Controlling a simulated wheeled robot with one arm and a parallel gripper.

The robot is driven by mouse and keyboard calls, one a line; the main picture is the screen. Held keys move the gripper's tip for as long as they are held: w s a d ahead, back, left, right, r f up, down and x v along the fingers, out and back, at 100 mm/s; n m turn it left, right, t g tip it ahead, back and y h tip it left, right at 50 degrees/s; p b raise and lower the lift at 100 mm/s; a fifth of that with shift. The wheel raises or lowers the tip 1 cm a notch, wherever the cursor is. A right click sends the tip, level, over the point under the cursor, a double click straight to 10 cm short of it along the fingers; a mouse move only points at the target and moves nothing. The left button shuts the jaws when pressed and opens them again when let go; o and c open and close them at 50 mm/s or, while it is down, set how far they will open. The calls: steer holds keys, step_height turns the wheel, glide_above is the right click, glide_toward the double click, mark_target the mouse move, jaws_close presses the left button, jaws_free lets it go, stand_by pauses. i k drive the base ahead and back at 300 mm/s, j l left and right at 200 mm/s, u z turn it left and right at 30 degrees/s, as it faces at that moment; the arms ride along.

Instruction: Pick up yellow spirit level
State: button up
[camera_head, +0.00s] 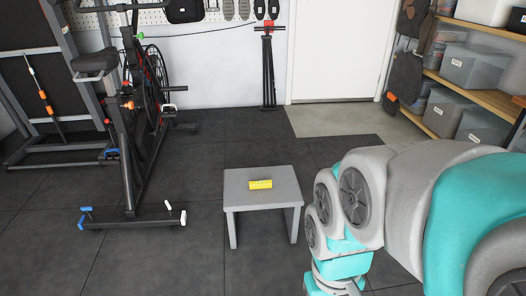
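A small yellow spirit level (260,184) lies flat on top of a small grey table (240,198), near the middle of its top. The table stands on the dark floor in the middle of the view. My grey and teal arm fills the right side, to the right of the table. My gripper is out of view; the arm runs off the bottom edge. Nothing touches the level except the tabletop.
An exercise bike (130,130) stands to the left. A red and black stand (268,75) leans near the back wall. Shelves with bins (470,68) line the right. The dark floor (190,260) in front of the table is clear.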

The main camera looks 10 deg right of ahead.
mark_target(267, 183)
steer(key=i+j+z, duration=0.1)
steer(key=z, duration=0.35)
steer(key=j+z, duration=0.3)
steer(key=z, duration=0.15)
steer(key=i+j+z, duration=0.1)
steer(key=z, duration=0.4)
steer(key=j+z, duration=0.1)
steer(key=j, duration=0.45)
steer(key=j+z, duration=0.1)
steer(key=j, duration=0.5)
steer(key=k+j+z, duration=0.15)
steer(key=j, duration=0.4)
steer(key=j+z, duration=0.1)
steer(key=j, duration=0.45)
